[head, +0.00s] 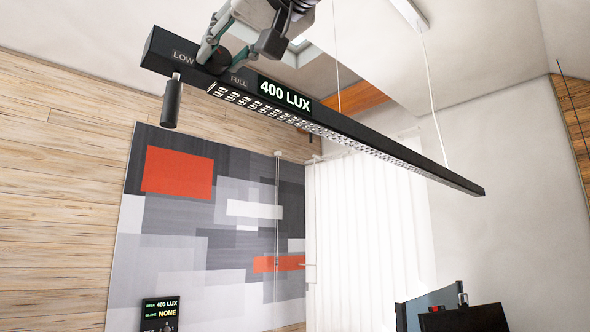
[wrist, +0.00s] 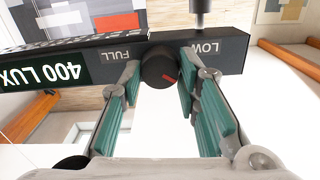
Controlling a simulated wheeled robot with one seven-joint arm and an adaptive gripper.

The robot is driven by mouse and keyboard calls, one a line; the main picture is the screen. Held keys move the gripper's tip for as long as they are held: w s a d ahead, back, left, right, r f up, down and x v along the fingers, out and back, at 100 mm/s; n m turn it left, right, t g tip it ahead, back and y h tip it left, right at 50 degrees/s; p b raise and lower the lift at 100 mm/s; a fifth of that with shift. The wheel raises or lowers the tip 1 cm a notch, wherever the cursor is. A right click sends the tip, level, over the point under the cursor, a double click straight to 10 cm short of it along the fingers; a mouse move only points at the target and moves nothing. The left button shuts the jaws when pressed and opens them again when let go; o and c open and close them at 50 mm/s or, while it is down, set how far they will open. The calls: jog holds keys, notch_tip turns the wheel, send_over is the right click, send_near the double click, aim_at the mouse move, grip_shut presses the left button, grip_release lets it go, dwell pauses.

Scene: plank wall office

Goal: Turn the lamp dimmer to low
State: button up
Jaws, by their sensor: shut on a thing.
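The lamp (head: 380,150) is a long black bar hung on thin cables, with a light grid underneath. Its display (head: 285,93) reads 400 LUX. The dimmer knob (wrist: 156,66) is round and black with a red mark, between the labels LOW (wrist: 207,47) and FULL (wrist: 115,54). In the wrist view the labels are upside down and the mark lies on the knob's right part, the LOW side. My gripper (wrist: 160,78) is shut on the knob, one green-padded finger on each side. In the head view my gripper (head: 222,56) hides part of the knob.
A dark cylinder (head: 172,103) hangs below the lamp's near end, close to my gripper. A small panel (head: 160,313) at the bottom reads 400 LUX and NONE. A monitor (head: 430,305) stands at the lower right. A patterned panel (head: 210,220) and plank wall are behind.

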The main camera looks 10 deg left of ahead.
jog(key=n+b, duration=0.1)
jog(key=n, duration=0.5)
jog(key=shift+a+f+n+b, duration=0.1)
jog(key=shift+f+n+b, duration=0.05)
jog(key=shift+n+b, duration=0.2)
jog(key=n+b, duration=0.1)
jog(key=n, duration=0.5)
jog(key=shift+s, duration=0.1)
jog(key=shift+n, duration=0.25)
jog(key=o, duration=1.2)
jog(key=shift+c, duration=0.2)
jog(key=v, duration=1.2)
